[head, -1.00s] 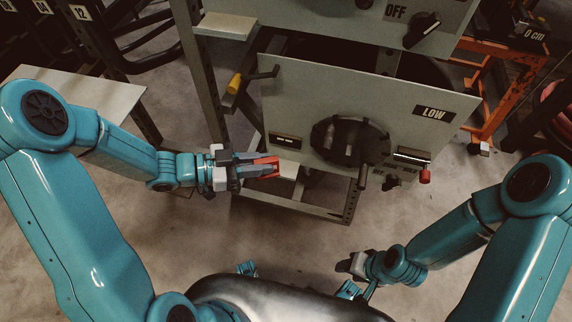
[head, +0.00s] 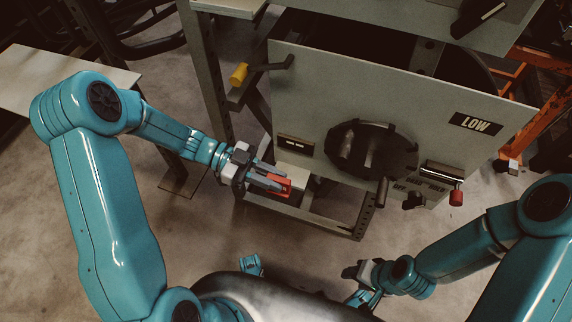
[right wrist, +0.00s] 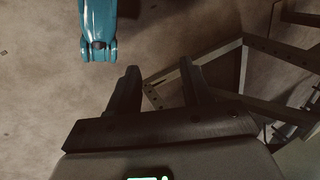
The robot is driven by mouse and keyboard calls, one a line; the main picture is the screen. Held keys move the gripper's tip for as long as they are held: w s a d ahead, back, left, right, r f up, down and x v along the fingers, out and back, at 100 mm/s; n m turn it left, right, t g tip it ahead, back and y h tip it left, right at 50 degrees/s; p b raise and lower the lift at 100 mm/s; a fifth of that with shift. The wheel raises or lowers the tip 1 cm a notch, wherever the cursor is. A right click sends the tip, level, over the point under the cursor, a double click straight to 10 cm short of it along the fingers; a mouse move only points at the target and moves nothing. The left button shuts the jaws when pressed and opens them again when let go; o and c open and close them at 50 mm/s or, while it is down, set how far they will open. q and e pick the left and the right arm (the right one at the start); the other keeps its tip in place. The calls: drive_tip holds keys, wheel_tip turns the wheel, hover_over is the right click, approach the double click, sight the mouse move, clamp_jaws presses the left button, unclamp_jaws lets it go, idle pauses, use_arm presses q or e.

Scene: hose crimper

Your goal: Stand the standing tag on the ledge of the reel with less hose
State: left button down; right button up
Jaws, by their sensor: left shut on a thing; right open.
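My left gripper (head: 272,180) is shut on a red piece, which looks like the standing tag (head: 281,187). It holds the tag in front of the lower left part of the grey panel marked LOW (head: 400,100). A small pale ledge (head: 297,172) shows close behind the tag. Whether they touch cannot be told. A dark round shape, perhaps a reel (head: 465,68), is partly hidden behind the panel; its hose amount cannot be made out. My right gripper (head: 352,271) is low at the front; in the right wrist view (right wrist: 159,70) its fingers are apart and empty.
Another pale ledge (head: 232,8) is at the top. A pale table (head: 55,80) stands left. Open floor lies in front.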

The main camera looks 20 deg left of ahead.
use_arm(q)
drive_tip(key=w+b, duration=0.1)
drive_tip(key=w, duration=0.1)
drive_tip(key=w+f+b, duration=0.1)
drive_tip(key=w, duration=0.2)
drive_tip(key=w+f, duration=0.1)
drive_tip(key=w, duration=0.2)
drive_tip(key=shift+d+f+b, duration=0.15)
drive_tip(key=shift+f+b, duration=0.1)
drive_tip(key=shift+b, duration=0.15)
drive_tip(key=f+b, duration=0.2)
drive_tip(key=f, duration=0.1)
drive_tip(key=f+b, duration=0.1)
drive_tip(key=f, duration=0.1)
drive_tip(key=shift+w, duration=0.4)
drive_tip(key=shift+r, duration=0.25)
drive_tip(key=shift+f, duration=0.2)
drive_tip(key=c, duration=1.3)
unclamp_jaws()
drive_tip(key=shift+r, duration=0.1)
